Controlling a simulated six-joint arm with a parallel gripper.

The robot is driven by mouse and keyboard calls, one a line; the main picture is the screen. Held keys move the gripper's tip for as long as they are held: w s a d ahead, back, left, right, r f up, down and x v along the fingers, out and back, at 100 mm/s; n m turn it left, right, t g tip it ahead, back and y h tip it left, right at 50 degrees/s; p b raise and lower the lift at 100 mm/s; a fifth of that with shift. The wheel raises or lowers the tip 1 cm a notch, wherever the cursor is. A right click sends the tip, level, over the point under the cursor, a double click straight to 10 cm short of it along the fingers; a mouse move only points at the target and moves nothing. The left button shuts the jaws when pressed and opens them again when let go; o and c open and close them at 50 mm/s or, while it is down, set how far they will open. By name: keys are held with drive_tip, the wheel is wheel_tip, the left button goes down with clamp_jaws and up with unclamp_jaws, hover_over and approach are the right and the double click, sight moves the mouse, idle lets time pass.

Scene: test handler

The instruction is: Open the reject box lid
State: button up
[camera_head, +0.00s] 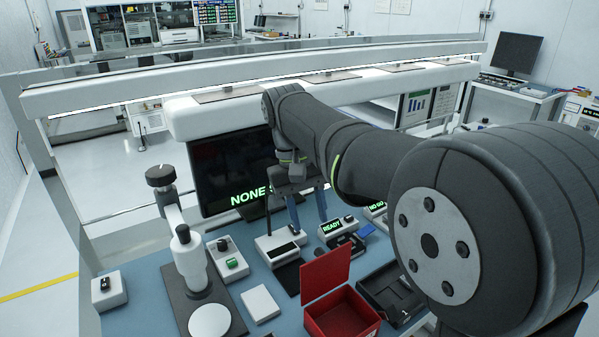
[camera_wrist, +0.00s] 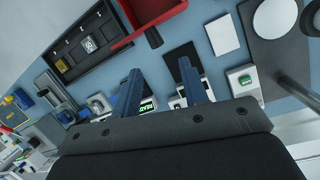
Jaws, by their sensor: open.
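The red reject box (camera_head: 362,328) stands at the front of the blue bench in the head view. Its red lid (camera_head: 325,273) is raised and stands roughly upright at the back edge, so the box interior shows. My gripper (camera_head: 308,217) is open and empty, above the bench behind the lid and apart from it. In the wrist view, the two blue fingers of my gripper (camera_wrist: 160,72) are spread with nothing between them. Part of the red box (camera_wrist: 146,12) shows at the top edge there, mostly cut off.
A black tray (camera_head: 388,292) lies right of the box. A white pad (camera_head: 260,304) and a microscope-like stand (camera_head: 190,260) are to its left. Small devices, including a READY display (camera_head: 333,228), and a dark monitor (camera_head: 228,170) stand behind.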

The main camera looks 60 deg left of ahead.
drive_tip(key=v, duration=0.9)
drive_tip(key=shift+r, duration=0.3)
drive_tip(key=shift+f, duration=0.1)
drive_tip(key=s+x, duration=0.1)
drive_tip(key=x, duration=1.6)
drive_tip(key=shift+w, duration=0.5)
drive_tip(key=shift+w+a+f, duration=0.1)
